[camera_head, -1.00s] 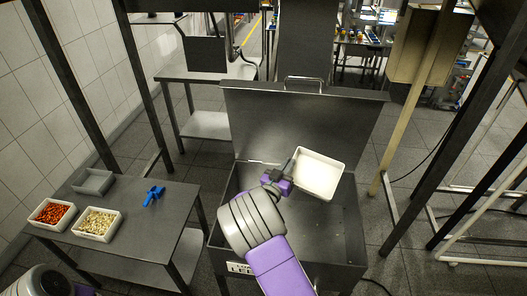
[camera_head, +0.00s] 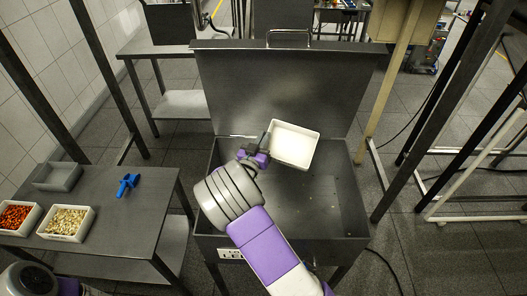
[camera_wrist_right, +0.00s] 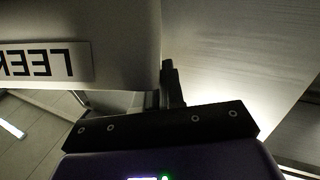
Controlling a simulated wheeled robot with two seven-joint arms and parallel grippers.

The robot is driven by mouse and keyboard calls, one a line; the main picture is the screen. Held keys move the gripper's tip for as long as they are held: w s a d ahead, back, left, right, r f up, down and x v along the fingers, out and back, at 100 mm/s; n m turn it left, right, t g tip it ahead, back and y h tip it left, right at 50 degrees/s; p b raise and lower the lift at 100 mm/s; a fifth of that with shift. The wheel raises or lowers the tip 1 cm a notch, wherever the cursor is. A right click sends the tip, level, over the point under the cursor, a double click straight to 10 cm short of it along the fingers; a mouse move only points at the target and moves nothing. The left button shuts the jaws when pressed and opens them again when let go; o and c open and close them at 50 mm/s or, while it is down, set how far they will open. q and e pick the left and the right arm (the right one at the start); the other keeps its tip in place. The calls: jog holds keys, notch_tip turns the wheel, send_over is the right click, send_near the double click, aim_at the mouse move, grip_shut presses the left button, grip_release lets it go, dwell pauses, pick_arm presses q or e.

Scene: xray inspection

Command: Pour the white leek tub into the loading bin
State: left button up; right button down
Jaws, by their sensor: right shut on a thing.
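The white leek tub (camera_head: 295,146) is in the head view, over the back part of the metal loading bin (camera_head: 335,228). Its pale inside faces the camera and looks empty. My right gripper (camera_head: 262,150) is shut on the tub's left side. In the right wrist view, the tub's wall with an upside-down LEEK label (camera_wrist_right: 45,62) fills the upper left, close to my right gripper (camera_wrist_right: 172,88). A few small specks lie on the bin floor. My left gripper is not in view; only part of that arm shows at the lower left.
The bin's raised lid (camera_head: 285,85) stands behind the tub. On the left table (camera_head: 110,225) are a tub of orange pieces (camera_head: 16,217), a tub of pale pieces (camera_head: 66,223), a grey tray (camera_head: 58,177) and a blue object (camera_head: 128,184). Metal posts stand on both sides.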

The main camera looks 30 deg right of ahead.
jog(key=shift+f+b, duration=0.5)
jog(key=shift+f, duration=0.4)
jog(key=shift+r+p, duration=0.25)
jog(key=shift+p, duration=0.45)
jog(key=y+p, duration=0.1)
jog(key=p, duration=0.1)
jog(key=r+g+y+p, duration=0.1)
jog(key=p, duration=0.1)
jog(key=shift+w+d, duration=0.15)
jog(key=g+y+p, duration=0.1)
jog(key=p, duration=0.1)
jog(key=g+p, duration=0.1)
jog(key=p, duration=0.2)
jog(key=shift+w+d+r+y, duration=0.15)
jog(key=shift+d+r+y, duration=0.1)
jog(key=shift+y, duration=0.15)
pick_arm(q)
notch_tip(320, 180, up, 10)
jog(key=p, duration=0.1)
pick_arm(e)
jog(key=shift+y, duration=0.4)
